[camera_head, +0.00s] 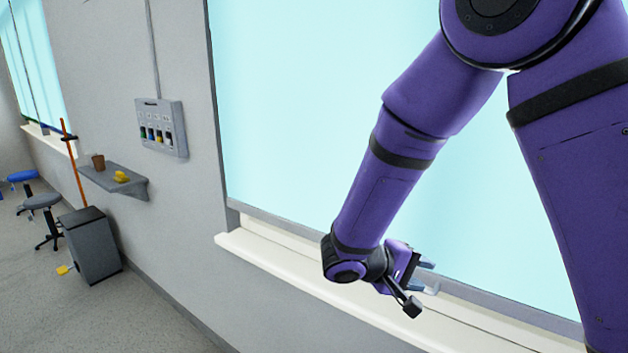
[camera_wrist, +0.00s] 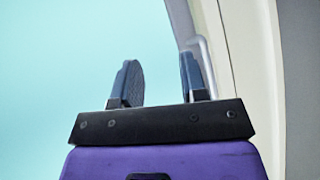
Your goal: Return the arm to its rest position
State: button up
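My purple arm fills the right half of the head view and bends down to my gripper (camera_head: 430,276) in front of the window. In the wrist view, my gripper (camera_wrist: 160,78) shows two dark fingers standing apart with nothing between them. The rotary switch panel (camera_head: 161,127) is a grey box on the wall at the left, with several coloured switches on its face. My gripper is far to the right of the panel and touches nothing that I can see.
A large bright window (camera_head: 290,100) and its white sill (camera_head: 290,273) lie behind my arm. A wall shelf (camera_head: 130,184) holds a brown cup (camera_head: 98,161) and a yellow object (camera_head: 121,177). A grey cabinet (camera_head: 92,250) and stools (camera_head: 42,202) stand at the left. Floor in front is clear.

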jog(key=s+d+r+m+y, duration=0.1)
jog(key=s+d+r+y, duration=0.2)
jog(key=s+r, duration=0.3)
jog(key=s+d+r+m+t+y, duration=0.1)
jog(key=s+d+r+y, duration=0.2)
jog(key=s+r+y, duration=0.2)
jog(key=s+d+r+m+t+y, duration=0.1)
jog(key=s+d+r+m+y, duration=0.1)
jog(key=s+r, duration=0.7)
jog(key=shift+s+d+y, duration=0.6)
jog(key=shift+s+y, duration=0.15)
jog(key=shift+y, duration=0.65)
jog(key=shift+a, duration=0.1)
dwell(0.5)
